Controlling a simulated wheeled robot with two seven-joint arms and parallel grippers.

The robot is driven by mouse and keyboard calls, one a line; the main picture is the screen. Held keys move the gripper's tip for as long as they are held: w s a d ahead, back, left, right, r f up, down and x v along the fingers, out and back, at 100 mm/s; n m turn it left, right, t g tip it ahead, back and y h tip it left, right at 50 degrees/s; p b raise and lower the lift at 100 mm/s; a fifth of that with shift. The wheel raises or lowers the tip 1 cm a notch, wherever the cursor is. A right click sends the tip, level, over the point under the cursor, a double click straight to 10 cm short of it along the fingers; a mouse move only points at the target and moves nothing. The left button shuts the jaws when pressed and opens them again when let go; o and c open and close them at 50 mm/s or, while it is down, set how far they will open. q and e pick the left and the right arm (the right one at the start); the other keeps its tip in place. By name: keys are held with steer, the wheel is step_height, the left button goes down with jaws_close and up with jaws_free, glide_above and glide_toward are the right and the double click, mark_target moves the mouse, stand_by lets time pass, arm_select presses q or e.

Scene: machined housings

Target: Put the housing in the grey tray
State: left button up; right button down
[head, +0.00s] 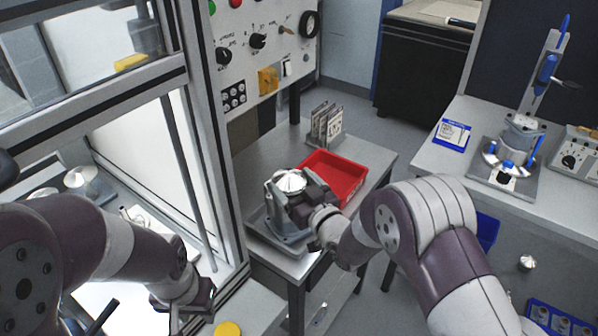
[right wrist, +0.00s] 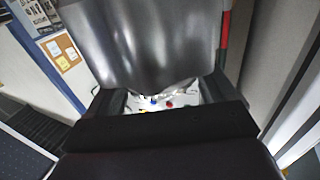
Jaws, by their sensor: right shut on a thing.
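The housing (head: 288,181), a shiny grey metal part with a pale conical top, is in the jaws of my right gripper (head: 300,203). In the right wrist view its smooth metal side (right wrist: 145,45) fills the space between the two dark fingers (right wrist: 165,98). In the head view it shows over the grey tray (head: 262,232) on the small table; whether its base touches the tray is hard to tell. My right gripper hides part of its side. My left gripper (head: 192,303) is low at the left, away from the housing; its jaws are unclear.
A red tray (head: 345,172) lies behind the grey one, with upright plates in a rack (head: 326,124) further back. The machine's frame (head: 208,150) stands close on the left. A workbench (head: 455,170) with a press (head: 515,160) stands at the right.

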steer(key=shift+w+f, duration=0.15)
steer(key=shift+f, duration=0.3)
jaws_free()
steer(key=shift+f, duration=0.25)
steer(key=shift+s+r, duration=0.15)
steer(key=shift+s, duration=0.05)
steer(key=b+v, duration=0.2)
steer(key=v, duration=1)
steer(key=s+d+f+m+g+h, duration=0.2)
steer(key=d+f+m+g+h, duration=0.1)
steer(key=d+f+g+h, duration=0.45)
steer(key=s+d+m+g+h, duration=0.1)
steer(key=s+d+g, duration=0.1)
steer(key=s, duration=0.5)
steer(key=s+d+m+g+h, duration=0.1)
steer(key=s+d+m+g, duration=0.1)
steer(key=s+g, duration=0.3)
steer(key=shift+s+d, duration=0.6)
steer(key=shift+s, duration=0.55)
